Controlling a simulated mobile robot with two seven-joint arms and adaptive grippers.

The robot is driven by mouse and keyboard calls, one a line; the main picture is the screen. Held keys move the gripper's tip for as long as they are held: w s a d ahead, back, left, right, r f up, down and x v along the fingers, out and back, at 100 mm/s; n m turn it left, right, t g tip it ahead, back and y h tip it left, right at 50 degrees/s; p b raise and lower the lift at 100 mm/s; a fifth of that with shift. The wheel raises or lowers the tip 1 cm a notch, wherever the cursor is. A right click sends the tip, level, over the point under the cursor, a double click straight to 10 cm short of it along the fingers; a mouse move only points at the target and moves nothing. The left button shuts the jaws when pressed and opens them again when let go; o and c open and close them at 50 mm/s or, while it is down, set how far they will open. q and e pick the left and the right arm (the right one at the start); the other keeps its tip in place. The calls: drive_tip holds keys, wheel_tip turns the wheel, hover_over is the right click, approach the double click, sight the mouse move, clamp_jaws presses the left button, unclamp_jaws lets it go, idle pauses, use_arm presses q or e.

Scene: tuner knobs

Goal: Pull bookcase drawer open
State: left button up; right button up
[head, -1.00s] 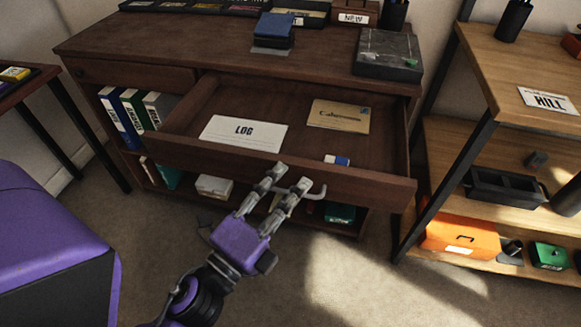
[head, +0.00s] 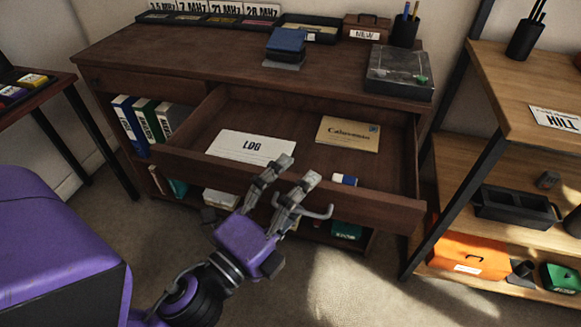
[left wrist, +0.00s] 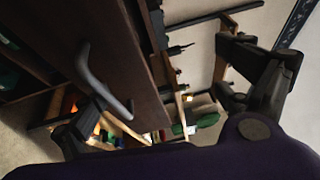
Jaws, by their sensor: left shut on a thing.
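The dark wooden bookcase drawer (head: 385,208) is pulled well out, with its inside showing. Its grey bar handle (head: 322,214) is on the front panel, partly hidden by my fingers. My left gripper (head: 298,172) is at the front panel, shut on the handle. In the left wrist view the curved handle (left wrist: 93,80) runs along the drawer front (left wrist: 135,60), close to one of my fingers. In the drawer lie a white LOG sheet (head: 240,147), a tan envelope (head: 347,135) and a small blue-and-white block (head: 344,180). My right gripper is not in view.
The bookcase top (head: 200,60) holds a blue block (head: 287,42), a dark case (head: 400,72) and a pen cup (head: 405,30). Binders (head: 130,125) stand on a shelf at left. A wooden shelf unit (head: 500,90) is close at right. Carpet is free in front.

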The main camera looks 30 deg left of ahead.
use_arm(q)
drive_tip(key=shift+s+a+r, duration=0.1)
drive_tip(key=shift+s+r, duration=0.25)
drive_tip(key=shift+s, duration=0.1)
drive_tip(key=shift+c, duration=1.2)
drive_tip(key=shift+s+a+f+b, duration=0.1)
drive_tip(key=shift+s+f+b, duration=0.1)
drive_tip(key=shift+s, duration=0.2)
drive_tip(key=shift+s+a+f+b, duration=0.1)
drive_tip(key=shift+s+b, duration=0.1)
drive_tip(key=shift+s, duration=0.2)
drive_tip(key=shift+c, duration=1.1)
drive_tip(key=shift+s+r, duration=0.1)
drive_tip(key=shift+s, duration=0.25)
drive_tip(key=shift+s+a+r, duration=0.1)
drive_tip(key=shift+s+a, duration=0.05)
drive_tip(key=shift+s, duration=1)
drive_tip(key=c, duration=0.8)
drive_tip(key=shift+s+a+f+p, duration=0.15)
drive_tip(key=shift+s+f, duration=0.2)
drive_tip(key=shift+s, duration=0.55)
drive_tip(key=shift+s+d+f+p, duration=0.15)
drive_tip(key=shift+s+f, duration=0.15)
drive_tip(key=shift+s, duration=0.55)
drive_tip(key=shift+a, duration=0.1)
